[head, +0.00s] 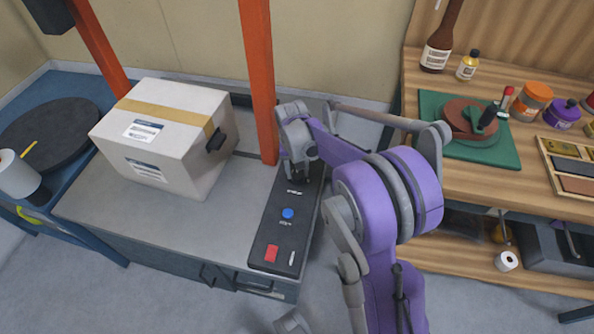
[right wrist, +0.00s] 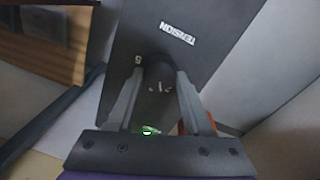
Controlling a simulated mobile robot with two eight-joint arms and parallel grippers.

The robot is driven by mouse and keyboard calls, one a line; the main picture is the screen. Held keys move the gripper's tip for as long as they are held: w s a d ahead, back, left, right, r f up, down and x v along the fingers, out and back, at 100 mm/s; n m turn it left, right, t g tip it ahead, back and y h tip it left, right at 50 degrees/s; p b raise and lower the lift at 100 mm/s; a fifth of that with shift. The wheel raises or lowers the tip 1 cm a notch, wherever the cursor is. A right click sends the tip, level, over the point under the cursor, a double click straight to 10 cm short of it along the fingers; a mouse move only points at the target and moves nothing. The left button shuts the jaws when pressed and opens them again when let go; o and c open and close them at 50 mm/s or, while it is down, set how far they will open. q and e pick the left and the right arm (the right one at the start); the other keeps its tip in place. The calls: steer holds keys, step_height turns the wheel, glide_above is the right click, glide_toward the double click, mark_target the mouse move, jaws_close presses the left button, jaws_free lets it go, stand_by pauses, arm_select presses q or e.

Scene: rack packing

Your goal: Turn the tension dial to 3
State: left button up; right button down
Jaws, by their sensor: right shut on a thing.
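The black control panel (head: 280,232) lies along the right side of the grey machine top, with a blue button, a red switch and small white labels. My right gripper (head: 300,178) reaches down to its far end and hides the tension dial in the head view. In the right wrist view, my right gripper (right wrist: 159,82) is shut on the dark tension dial (right wrist: 158,74), one finger on each side. The word TENSION (right wrist: 178,33) and a digit that looks like 5 (right wrist: 138,58) show on the panel beside it. The dial's pointer cannot be made out.
A taped cardboard box (head: 163,133) stands on the machine (head: 120,215), left of an orange post (head: 258,80). A wooden bench (head: 465,195) with a green mat (head: 440,105), jars and a bottle stands at the right, close to my right arm.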

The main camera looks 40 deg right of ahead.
mark_target(296, 172)
steer(key=m, duration=0.5)
steer(key=shift+d+m, duration=0.1)
steer(key=shift+m, duration=0.3)
stand_by(0.4)
steer(key=shift+c, duration=1.5)
jaws_free()
step_height(296, 172, up, 11)
steer(key=p, duration=0.2)
steer(key=shift+w, duration=0.3)
steer(key=shift+f, duration=0.1)
